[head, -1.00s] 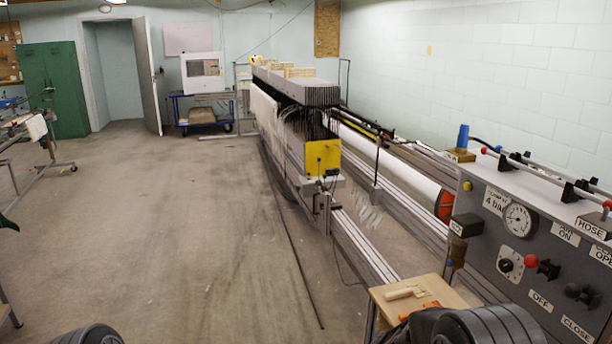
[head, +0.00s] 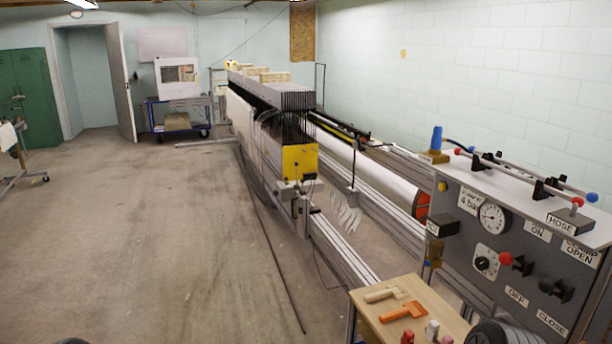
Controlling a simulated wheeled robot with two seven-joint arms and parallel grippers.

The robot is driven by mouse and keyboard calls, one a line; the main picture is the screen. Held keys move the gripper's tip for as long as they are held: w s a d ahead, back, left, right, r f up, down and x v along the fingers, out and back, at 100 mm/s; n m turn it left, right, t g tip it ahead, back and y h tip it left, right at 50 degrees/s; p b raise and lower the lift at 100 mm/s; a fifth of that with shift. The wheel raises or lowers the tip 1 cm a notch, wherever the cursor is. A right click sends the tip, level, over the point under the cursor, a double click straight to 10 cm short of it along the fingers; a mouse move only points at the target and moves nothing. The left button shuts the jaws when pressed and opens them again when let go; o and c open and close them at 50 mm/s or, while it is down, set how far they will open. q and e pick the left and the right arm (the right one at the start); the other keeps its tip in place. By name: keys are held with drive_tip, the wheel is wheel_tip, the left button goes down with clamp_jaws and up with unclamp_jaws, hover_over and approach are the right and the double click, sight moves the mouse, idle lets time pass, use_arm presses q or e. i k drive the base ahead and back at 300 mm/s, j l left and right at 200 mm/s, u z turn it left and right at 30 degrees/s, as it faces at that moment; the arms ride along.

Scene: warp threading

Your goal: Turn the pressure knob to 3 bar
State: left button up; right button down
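The grey control panel stands at the right of the head view. The pressure knob (head: 484,264) is a small black knob on a white dial plate, low on the panel face. A round white gauge (head: 493,217) sits just above it, beside a label reading "4 bar" (head: 469,202). The knob's setting and the gauge needle are too small to read. Neither gripper shows; only rounded dark parts of my arms show at the bottom edge, well short of the knob.
A small wooden table (head: 371,324) stands in front of the panel, holding an orange tool (head: 402,311) and several small items. Red-tipped and black levers (head: 556,289) project from the panel right of the knob. The long machine (head: 283,110) runs behind.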

sight(481, 263)
drive_tip(key=j+z, duration=0.1)
drive_tip(key=z, duration=1.25)
drive_tip(key=i+j, duration=0.05)
